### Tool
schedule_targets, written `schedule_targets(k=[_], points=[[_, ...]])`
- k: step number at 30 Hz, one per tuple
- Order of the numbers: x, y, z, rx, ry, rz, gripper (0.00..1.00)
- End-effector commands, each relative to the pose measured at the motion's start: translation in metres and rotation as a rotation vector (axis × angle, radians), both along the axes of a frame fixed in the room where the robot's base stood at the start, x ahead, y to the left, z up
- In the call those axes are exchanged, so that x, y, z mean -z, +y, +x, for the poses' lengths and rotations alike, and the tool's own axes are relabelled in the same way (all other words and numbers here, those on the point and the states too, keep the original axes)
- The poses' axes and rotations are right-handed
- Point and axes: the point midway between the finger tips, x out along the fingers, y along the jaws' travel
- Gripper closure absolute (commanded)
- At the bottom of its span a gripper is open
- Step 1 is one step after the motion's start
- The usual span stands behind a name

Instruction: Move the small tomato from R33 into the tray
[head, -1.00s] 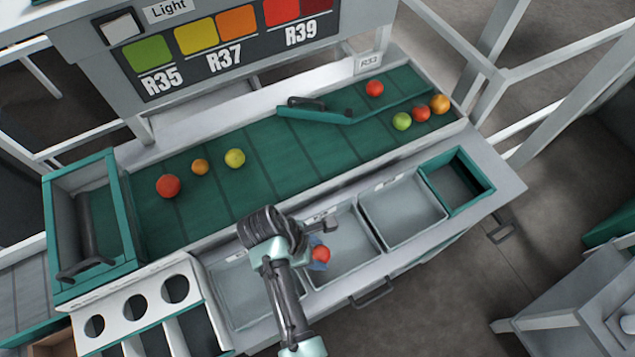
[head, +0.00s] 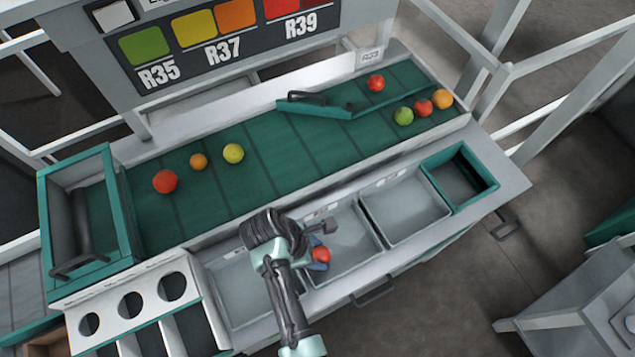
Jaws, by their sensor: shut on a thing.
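My gripper (head: 319,262) is shut on a small red tomato (head: 321,254), held over the left part of a grey tray (head: 374,232) in the front row. Its height above the tray floor is hard to tell, and my wrist hides part of the tray. The R33 label (head: 371,57) stands at the back edge of the green belt (head: 285,150). Near it on the belt are a red tomato (head: 376,83), a green one (head: 403,116), another red one (head: 423,107) and an orange one (head: 442,99).
Other grey trays lie left (head: 228,268) and right (head: 405,208), with a teal-rimmed bin (head: 465,205) at the right end. A teal diverter (head: 318,107) crosses the belt. Red, orange and yellow tomatoes (head: 233,154) lie at left, near a teal frame (head: 125,215).

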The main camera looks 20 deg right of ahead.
Motion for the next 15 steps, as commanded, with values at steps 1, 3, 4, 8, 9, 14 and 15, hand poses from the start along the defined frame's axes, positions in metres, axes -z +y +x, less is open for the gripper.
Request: schedule_targets(k=[1,3,4,8,9,14,15], points=[[0.0008,0.0000,0.0000,0.000,0.000,0.000,0.74],[0.0017,-0.0001,0.0000,0.000,0.000,0.000,0.74],[0.0022,0.0000,0.0000,0.000,0.000,0.000,0.74],[0.0043,-0.0001,0.0000,0.000,0.000,0.000,0.74],[0.0048,-0.0001,0.0000,0.000,0.000,0.000,0.74],[0.0073,0.0000,0.0001,0.000,0.000,0.000,0.74],[0.0078,0.0000,0.0001,0.000,0.000,0.000,0.74]])
